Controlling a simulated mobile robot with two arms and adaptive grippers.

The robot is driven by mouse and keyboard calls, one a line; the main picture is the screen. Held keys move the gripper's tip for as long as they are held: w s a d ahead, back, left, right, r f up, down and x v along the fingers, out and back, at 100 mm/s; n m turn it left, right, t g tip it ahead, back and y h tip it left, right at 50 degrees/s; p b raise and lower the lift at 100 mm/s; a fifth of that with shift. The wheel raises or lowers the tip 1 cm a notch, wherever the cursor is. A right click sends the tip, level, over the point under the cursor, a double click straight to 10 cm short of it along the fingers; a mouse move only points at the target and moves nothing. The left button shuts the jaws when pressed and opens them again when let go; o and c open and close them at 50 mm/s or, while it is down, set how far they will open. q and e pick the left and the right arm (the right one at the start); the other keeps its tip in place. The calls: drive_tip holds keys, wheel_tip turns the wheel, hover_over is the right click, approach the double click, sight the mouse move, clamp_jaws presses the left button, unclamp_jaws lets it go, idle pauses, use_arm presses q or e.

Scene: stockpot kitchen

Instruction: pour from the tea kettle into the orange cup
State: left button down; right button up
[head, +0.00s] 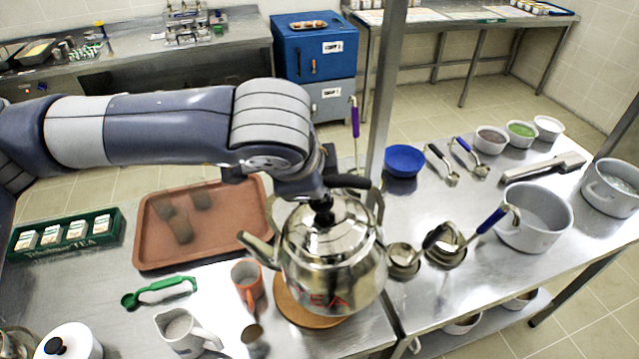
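The orange cup stands on the steel table, left of the kettle and below the spout tip in the picture. My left gripper (325,185) is at the kettle's handle, above the lid. My own wrist hides most of the fingers, so their closure is unclear. My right gripper is out of view.
A brown tray (160,247) with dark tumblers lies behind the cup. A metal post (384,90) rises behind the kettle. Ladles (404,259) lie to its right.

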sight(274, 199)
use_arm(q)
drive_tip(key=shift+w+a+f+h+b, duration=0.1)
drive_tip(key=shift+a+f+h+b, duration=0.4)
drive_tip(key=shift+a+f, duration=0.25)
drive_tip(key=shift+f, duration=0.15)
drive_tip(key=shift+a+f+n+h+b, duration=0.3)
drive_tip(key=shift+a+f+h+b, duration=0.2)
drive_tip(key=shift+a+f+b, duration=0.15)
drive_tip(key=shift+a+h+b, duration=0.35)
drive_tip(key=shift+a+h, duration=0.05)
drive_tip(key=shift+a, duration=0.1)
drive_tip(key=shift+a+n+h, duration=0.3)
drive_tip(key=shift+a+h, duration=0.2)
drive_tip(key=shift+a, duration=0.55)
drive_tip(key=shift+d+f, duration=0.1)
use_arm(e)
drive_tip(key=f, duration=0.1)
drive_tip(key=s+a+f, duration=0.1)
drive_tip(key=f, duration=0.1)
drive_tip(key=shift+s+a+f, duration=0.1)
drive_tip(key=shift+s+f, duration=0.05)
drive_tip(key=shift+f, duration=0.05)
use_arm(q)
drive_tip(key=shift+d, duration=0.1)
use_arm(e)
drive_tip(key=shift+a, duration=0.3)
